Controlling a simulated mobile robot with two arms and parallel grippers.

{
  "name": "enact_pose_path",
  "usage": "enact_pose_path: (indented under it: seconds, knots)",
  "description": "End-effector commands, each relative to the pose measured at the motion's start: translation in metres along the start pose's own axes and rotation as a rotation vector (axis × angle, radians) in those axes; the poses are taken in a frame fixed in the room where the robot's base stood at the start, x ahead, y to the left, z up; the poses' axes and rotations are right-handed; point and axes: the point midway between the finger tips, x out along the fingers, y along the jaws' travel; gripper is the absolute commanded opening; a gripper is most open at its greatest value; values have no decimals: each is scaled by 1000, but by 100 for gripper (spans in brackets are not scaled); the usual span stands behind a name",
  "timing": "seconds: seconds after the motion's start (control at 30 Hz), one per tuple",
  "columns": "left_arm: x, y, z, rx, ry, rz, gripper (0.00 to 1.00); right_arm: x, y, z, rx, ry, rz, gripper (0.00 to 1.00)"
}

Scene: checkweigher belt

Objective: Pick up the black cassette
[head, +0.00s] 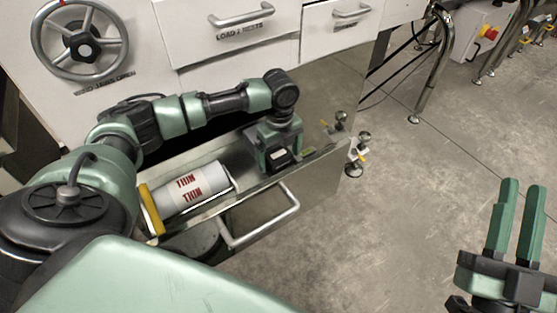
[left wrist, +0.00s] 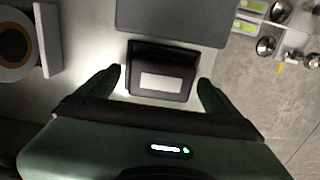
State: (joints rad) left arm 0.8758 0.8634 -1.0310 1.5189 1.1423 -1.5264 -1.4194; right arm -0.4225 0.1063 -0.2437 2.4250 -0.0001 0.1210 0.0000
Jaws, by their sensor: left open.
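The black cassette (left wrist: 162,60) is a dark block with a white label on its near face. It sits in the drawer in the left wrist view, and part of it shows below the gripper in the head view (head: 281,158). My left gripper (left wrist: 160,77) is open, with one finger on each side of the cassette and a visible gap to it on both sides. In the head view my left gripper (head: 276,146) points down into the drawer. My right gripper (head: 522,185) is open and empty over the floor at the lower right.
The open drawer (head: 224,203) also holds a white and grey roll marked THIN (head: 190,186) beside a yellow end plate (head: 152,209). Metal knobs (head: 365,138) stand at its right end. A handle (head: 268,225) juts from its front.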

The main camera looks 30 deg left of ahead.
Motion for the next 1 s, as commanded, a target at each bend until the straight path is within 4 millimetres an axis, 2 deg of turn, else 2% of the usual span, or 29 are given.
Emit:
enact_pose_path:
  seconds: [0.17, 0.2, 0.4, 0.43, 0.47, 0.83, 1.0]
  knots:
    - [0, 0, 0, 0, 0, 0, 94, 0, 0, -1, 0, 3, 0, 23]
    - [0, 0, 0, 0, 0, 0, 91, 0, 0, -1, 0, 2, 0, 23]
    - [0, 0, 0, 0, 0, 0, 35, 0, 0, 0, 0, 1, 0, 23]
    - [0, 0, 0, 0, 0, 0, 27, 0, 0, 0, 0, 1, 0, 23]
    - [0, 0, 0, 0, 0, 0, 23, 0, 0, 0, 0, 1, 0, 23]
    - [-5, 0, 0, 0, 0, -1, 23, 1, 0, 3, 0, -23, 1, 23]
    - [-18, -1, 0, 0, 0, -2, 23, -1, 4, 26, -7, -151, 8, 23]
